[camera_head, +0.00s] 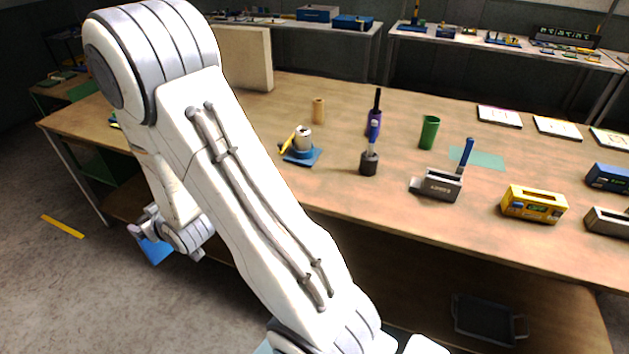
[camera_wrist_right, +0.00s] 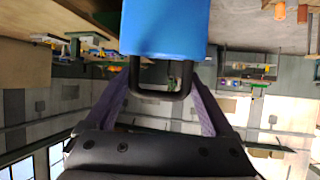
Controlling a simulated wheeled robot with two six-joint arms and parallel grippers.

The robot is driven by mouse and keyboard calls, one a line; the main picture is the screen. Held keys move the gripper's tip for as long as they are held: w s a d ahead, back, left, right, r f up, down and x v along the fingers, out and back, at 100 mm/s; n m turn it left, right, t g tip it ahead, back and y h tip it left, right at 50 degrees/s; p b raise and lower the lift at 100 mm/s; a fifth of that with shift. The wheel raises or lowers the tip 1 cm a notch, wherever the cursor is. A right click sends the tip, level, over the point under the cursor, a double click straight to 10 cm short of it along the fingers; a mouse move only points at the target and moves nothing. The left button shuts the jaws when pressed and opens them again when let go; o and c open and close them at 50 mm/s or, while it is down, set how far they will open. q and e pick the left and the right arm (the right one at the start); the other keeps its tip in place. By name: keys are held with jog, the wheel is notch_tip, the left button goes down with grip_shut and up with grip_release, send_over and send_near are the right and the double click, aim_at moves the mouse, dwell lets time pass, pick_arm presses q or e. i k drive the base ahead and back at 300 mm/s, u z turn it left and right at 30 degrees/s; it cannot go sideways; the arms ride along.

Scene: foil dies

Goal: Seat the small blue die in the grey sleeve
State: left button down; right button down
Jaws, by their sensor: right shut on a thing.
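A blue block (camera_head: 155,250), seemingly the small blue die, hangs below my right gripper (camera_head: 142,228) at the left of the head view, off the table's left front side. In the right wrist view the blue block (camera_wrist_right: 165,28) has a black loop handle (camera_wrist_right: 158,92), and my right gripper's purple fingers (camera_wrist_right: 158,85) are shut on that handle. A grey sleeve (camera_head: 437,188) with dark lettering stands on the table right of centre, far from the gripper. Another grey holder (camera_head: 607,222) is cut off at the right edge; which is meant I cannot tell. My left gripper is not in view.
A yellow holder (camera_head: 535,205) and a blue holder (camera_head: 608,178) stand near the grey ones. A green cup (camera_head: 429,132), a dark pot with a blue-handled tool (camera_head: 369,163) and a blue stand with a white cup (camera_head: 302,152) are on the table (camera_head: 340,205). My arm hides the table's left part.

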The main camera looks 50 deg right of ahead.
aim_at(438, 191)
jog(key=u, duration=0.35)
jog(key=i, duration=2)
jog(key=z, duration=3)
jog(key=i, duration=0.5)
jog(key=z, duration=0.05)
